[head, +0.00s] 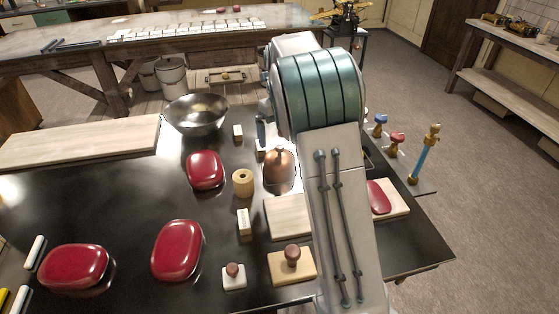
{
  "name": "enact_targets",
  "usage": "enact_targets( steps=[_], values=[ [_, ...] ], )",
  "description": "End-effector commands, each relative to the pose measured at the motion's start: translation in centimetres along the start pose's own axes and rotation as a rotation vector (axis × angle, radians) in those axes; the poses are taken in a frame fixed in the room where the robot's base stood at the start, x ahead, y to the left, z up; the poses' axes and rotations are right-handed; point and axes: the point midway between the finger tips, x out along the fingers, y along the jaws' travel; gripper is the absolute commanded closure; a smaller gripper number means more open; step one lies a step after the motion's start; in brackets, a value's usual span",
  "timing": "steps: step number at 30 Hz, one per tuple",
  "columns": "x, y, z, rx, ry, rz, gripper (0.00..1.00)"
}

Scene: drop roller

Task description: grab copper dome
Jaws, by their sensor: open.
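The copper dome (279,172) is a shiny rounded cover with a small knob on top. It stands on the dark table just left of my forearm, and its right edge is close to the arm in the picture. My gripper (262,133) is mostly hidden behind my arm. Only a narrow blue-grey part of it shows, above and left of the dome. Nothing is seen held, and the dome appears free of it. The exact gap between them is hidden.
A wooden ring (243,182), a red rounded block (205,169) and a metal bowl (196,115) stand left of the dome. A pale board (288,216) lies in front of it. Stampers (292,262) stand near the front edge. Blue, red and brass-topped tools (397,142) stand at right.

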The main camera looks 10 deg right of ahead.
Motion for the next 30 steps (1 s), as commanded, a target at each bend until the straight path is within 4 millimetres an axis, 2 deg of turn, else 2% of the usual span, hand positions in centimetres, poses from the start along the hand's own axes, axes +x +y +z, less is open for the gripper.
enact_targets(
  steps=[1, 6, 14, 21, 25, 30],
  values=[
    [1.1, 0.0, -0.1, 0.000, 0.005, 0.002, 0.00],
    [4.2, 0.0, -0.1, 0.000, 0.003, 0.002, 0.00],
    [6.2, 0.1, -0.1, -0.001, 0.001, 0.001, 0.00],
    [9.6, 0.4, -0.1, -0.002, 0.003, 0.002, 0.00],
    [10.7, 0.4, -0.1, -0.002, 0.001, 0.001, 0.00],
    [10.9, 0.4, -0.1, -0.002, -0.001, 0.000, 0.00]
  ],
)
